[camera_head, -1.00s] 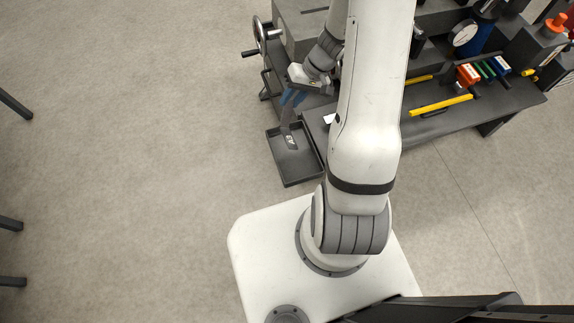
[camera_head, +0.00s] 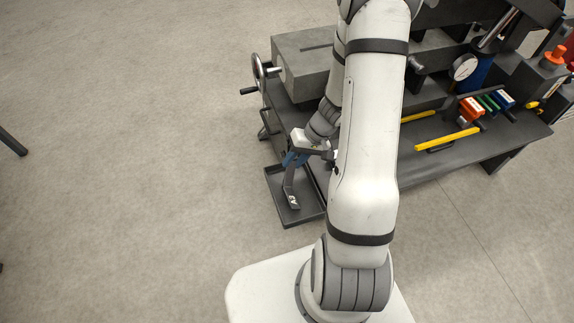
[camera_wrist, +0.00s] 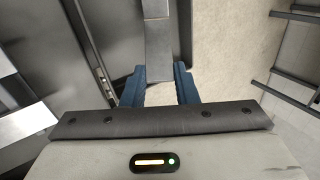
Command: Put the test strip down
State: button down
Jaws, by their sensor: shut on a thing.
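The test strip (camera_head: 289,186) is a long, thin grey bar with a lighter patch at its far end. My gripper (camera_head: 292,160) has blue fingers and is shut on the strip's near end. In the wrist view the strip (camera_wrist: 158,48) runs up from between my fingers (camera_wrist: 160,79) to the top edge. In the head view the strip's free end lies over the dark shallow tray (camera_head: 312,213) at the bench's left front. I cannot tell whether the strip touches the tray floor.
A dark bench (camera_head: 478,152) stands to the right of the tray, with yellow bars (camera_head: 447,140), coloured blocks (camera_head: 471,109) and a gauge (camera_head: 465,67). A grey machine block (camera_head: 303,58) with a handwheel (camera_head: 257,70) is behind the tray. Open floor lies to the left.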

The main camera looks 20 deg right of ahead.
jog(key=shift+f, duration=0.35)
jog(key=shift+f, duration=0.2)
jog(key=c, duration=1.1)
grip_release()
jog(key=shift+r, duration=0.2)
